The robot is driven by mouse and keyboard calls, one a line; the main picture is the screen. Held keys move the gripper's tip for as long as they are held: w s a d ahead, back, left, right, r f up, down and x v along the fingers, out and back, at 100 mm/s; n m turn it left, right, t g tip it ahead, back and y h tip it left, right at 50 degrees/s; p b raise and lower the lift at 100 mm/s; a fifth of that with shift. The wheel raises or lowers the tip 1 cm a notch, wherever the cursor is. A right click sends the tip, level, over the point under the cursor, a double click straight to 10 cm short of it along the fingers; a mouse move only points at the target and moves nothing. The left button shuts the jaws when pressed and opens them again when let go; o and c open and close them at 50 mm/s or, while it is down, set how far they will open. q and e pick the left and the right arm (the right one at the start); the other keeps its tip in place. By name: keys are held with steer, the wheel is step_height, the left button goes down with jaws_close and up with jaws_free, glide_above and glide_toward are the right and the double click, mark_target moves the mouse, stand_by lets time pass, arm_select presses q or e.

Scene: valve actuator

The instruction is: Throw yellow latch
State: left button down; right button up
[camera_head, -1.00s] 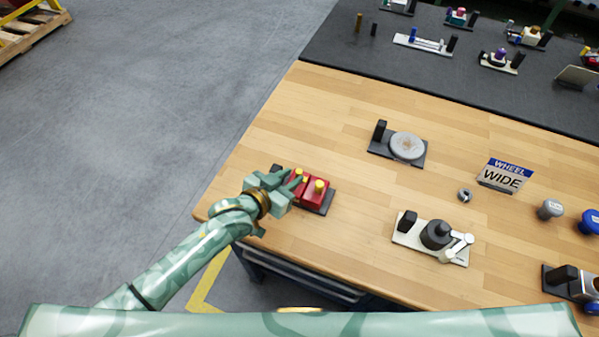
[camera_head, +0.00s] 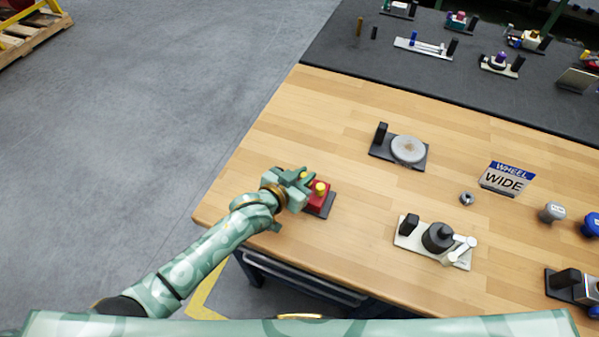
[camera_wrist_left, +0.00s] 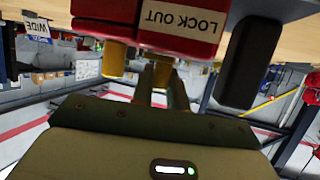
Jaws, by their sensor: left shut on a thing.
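The red lockout block (camera_head: 319,201) sits on a dark base near the table's left front edge. It has two yellow latch posts. The near yellow post (camera_head: 320,188) stands free, and it also shows in the left wrist view (camera_wrist_left: 115,60). My left gripper (camera_head: 304,178) is at the block's far-left part, shut on the other yellow latch, which its fingers largely hide. In the left wrist view the fingers (camera_wrist_left: 163,85) reach up to the red block (camera_wrist_left: 150,33), beside its "LOCK OUT" label (camera_wrist_left: 180,20). My right gripper is not in view.
A grey disc on a base (camera_head: 408,149) stands behind to the right. A white-based valve unit (camera_head: 437,240) is at the right front. A "WHEEL WIDE" sign (camera_head: 506,178) and loose knobs (camera_head: 552,212) lie farther right. The wood between them is clear.

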arm_select(q)
steer(key=shift+s+d, duration=0.2)
steer(key=shift+d, duration=0.15)
steer(key=c, duration=1.6)
jaws_free()
steer(key=shift+c, duration=0.2)
steer(key=p+v, duration=0.3)
steer(key=v, duration=1.3)
steer(key=shift+r, duration=0.15)
steer(key=shift+a, duration=0.1)
